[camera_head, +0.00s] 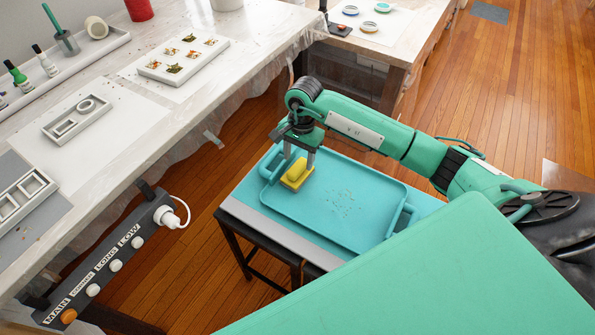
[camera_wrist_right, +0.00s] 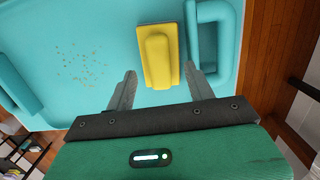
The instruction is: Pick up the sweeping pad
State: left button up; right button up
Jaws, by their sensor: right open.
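The yellow sweeping pad (camera_head: 296,173) lies at the left end of a blue tray (camera_head: 345,238), close to the tray's left handle. It also shows in the right wrist view (camera_wrist_right: 157,57), with a raised grip along its middle. My right gripper (camera_head: 299,161) is over the pad from above. In the right wrist view the open fingers (camera_wrist_right: 160,82) are on either side of the pad's near end, with a gap on both sides. Whether the fingers are level with the pad's grip is hard to tell. My left gripper is not in view.
Small crumbs (camera_head: 345,203) lie on the tray's middle. The tray rests on a small dark-legged stand (camera_head: 260,237). A workbench (camera_head: 130,110) with molds and bottles is at the left, with a power strip (camera_head: 105,262) on its edge. Wooden floor is open at the upper right.

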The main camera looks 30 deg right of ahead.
aim_at(298, 165)
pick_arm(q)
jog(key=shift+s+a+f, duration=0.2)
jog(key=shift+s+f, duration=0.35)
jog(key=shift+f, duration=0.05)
pick_arm(e)
jog(key=shift+s+a+f, duration=0.1)
jog(key=shift+a+f, duration=0.05)
jog(key=shift+f, duration=1.5)
jog(key=c, duration=1.1)
